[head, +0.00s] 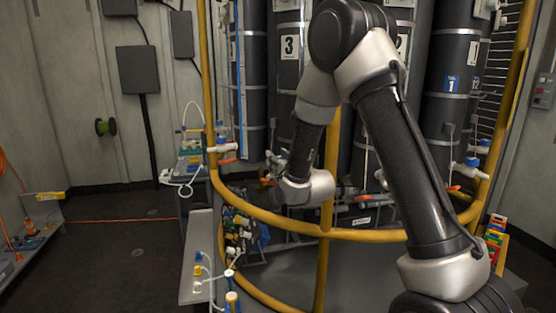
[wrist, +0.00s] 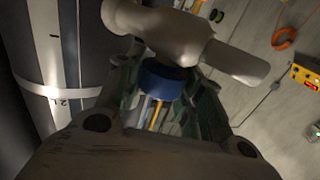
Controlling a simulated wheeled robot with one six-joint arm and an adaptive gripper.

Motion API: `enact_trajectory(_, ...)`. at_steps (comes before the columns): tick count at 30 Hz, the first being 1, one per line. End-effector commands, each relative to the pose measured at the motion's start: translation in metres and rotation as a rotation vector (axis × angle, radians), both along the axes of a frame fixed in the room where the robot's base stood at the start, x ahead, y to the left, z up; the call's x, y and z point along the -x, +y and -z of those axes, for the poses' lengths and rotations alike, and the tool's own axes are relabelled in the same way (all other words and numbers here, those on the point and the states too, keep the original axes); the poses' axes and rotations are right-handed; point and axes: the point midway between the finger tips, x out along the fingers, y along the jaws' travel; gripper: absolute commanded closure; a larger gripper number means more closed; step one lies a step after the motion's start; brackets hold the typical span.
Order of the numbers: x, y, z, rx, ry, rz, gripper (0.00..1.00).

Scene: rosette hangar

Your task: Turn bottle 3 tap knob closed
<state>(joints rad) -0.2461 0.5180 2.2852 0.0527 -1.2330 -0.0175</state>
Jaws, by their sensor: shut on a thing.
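Bottle 3 is a tall dark cylinder with a white label "3" (head: 290,47), behind the yellow rail in the head view. In the wrist view, a blue tap knob (wrist: 162,76) sits under a pale grey tap body (wrist: 190,38). My gripper (wrist: 165,98) has its greenish fingers on both sides of the blue knob and is shut on it. In the head view my wrist is in front of the bottles' lower part, and my fingers and the held knob cannot be made out there. The knob's turn angle is not clear.
A curved yellow rail (head: 265,216) and its upright run close around my arm. Other dark bottles, one labelled "1" (head: 451,84), stand to the right with a blue-knobbed tap (head: 471,162). A grey bench (head: 197,250) stands front left. The floor further left (head: 110,240) is mostly clear.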

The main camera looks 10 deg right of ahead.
Motion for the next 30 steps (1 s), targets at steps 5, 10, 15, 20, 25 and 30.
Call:
enact_trajectory(5,0.0001,0.0006,-0.0001,0.000,0.000,0.010,0.87)
enact_trajectory(10,-0.0001,0.0015,-0.0002,-0.001,0.000,0.061,0.87)
enact_trajectory(15,-0.0002,0.0029,-0.0004,-0.002,-0.001,0.164,0.87)
enact_trajectory(20,-0.0004,0.0032,0.0001,-0.003,0.000,0.303,0.87)
enact_trajectory(25,-0.0007,0.0027,0.0000,-0.002,-0.001,0.465,0.87)
enact_trajectory(30,-0.0010,0.0025,0.0000,-0.003,0.000,0.627,0.87)
